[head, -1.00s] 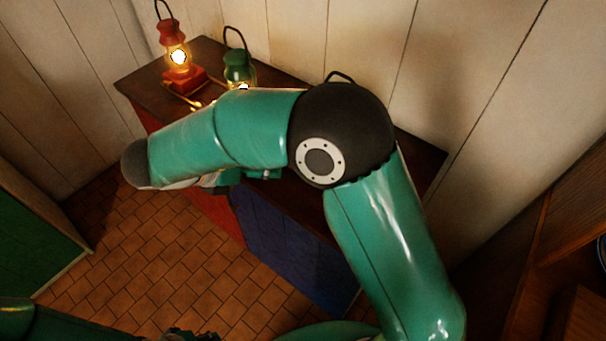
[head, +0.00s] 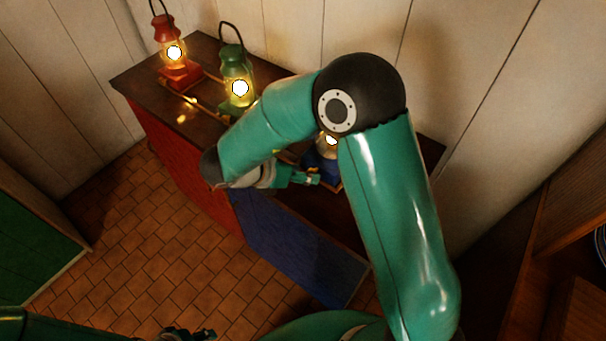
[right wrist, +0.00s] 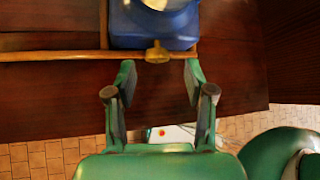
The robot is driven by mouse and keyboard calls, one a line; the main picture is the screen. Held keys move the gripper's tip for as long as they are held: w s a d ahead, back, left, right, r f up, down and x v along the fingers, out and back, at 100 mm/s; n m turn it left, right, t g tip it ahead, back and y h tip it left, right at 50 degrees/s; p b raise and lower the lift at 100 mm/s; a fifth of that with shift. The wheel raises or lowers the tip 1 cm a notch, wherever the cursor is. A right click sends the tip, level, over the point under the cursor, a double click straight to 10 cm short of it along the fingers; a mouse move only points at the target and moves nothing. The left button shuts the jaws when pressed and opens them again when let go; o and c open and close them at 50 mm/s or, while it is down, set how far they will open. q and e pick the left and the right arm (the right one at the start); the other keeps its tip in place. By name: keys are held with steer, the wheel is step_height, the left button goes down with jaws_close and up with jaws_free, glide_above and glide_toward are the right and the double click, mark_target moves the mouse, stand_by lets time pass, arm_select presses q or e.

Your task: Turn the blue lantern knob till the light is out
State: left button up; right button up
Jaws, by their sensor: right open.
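The blue lantern (head: 328,167) stands on the dark wooden counter, mostly hidden behind my right arm in the head view. Its lit, glowing globe (head: 331,140) shows in part. In the right wrist view its blue base (right wrist: 150,36) is at the top, with a brass knob (right wrist: 157,52) on its near side. My right gripper (head: 312,179) is open and empty. In the right wrist view its fingertips (right wrist: 158,76) point at the knob, one to each side and just short of it. My left gripper (head: 190,333) shows only partly at the bottom edge; its jaws are unclear.
A lit red lantern (head: 175,58) and a lit green lantern (head: 238,82) stand farther left on the counter (head: 133,76). A thin wooden strip (right wrist: 50,56) runs along the counter before the blue lantern. A plank wall is behind; tiled floor (head: 120,235) is clear in front.

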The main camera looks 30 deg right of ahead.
steer(key=shift+x, duration=1.25)
jaws_close()
steer(key=shift+a, duration=0.35)
steer(key=shift+d, duration=0.35)
